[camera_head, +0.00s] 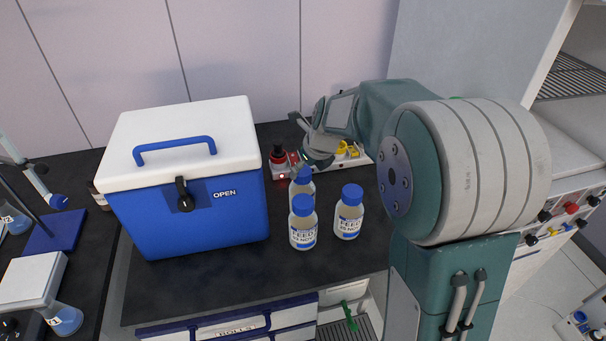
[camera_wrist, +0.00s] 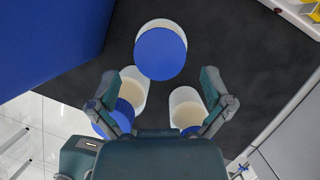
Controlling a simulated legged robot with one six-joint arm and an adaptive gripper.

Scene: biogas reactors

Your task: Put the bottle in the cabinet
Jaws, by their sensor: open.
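Three white bottles with blue caps and FEED labels stand upright on the dark bench: a front bottle (camera_head: 303,236), a right bottle (camera_head: 347,224) and a rear bottle (camera_head: 306,186), partly hidden. My open gripper (camera_head: 304,138) is behind them in the head view. In the wrist view its fingers (camera_wrist: 160,84) are spread, with one bottle (camera_wrist: 163,50) ahead of the gap and two partly hidden behind the fingers. A white compartment with a wire shelf (camera_head: 574,78) opens at upper right; another wire rack (camera_head: 352,326) shows below the bench. I cannot tell which is the cabinet.
A blue cooler box (camera_head: 205,225) with a white lid stands left of the bottles. A small device with a red-and-black knob (camera_head: 279,158) stands at the back. Drawers (camera_head: 225,329) line the bench front.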

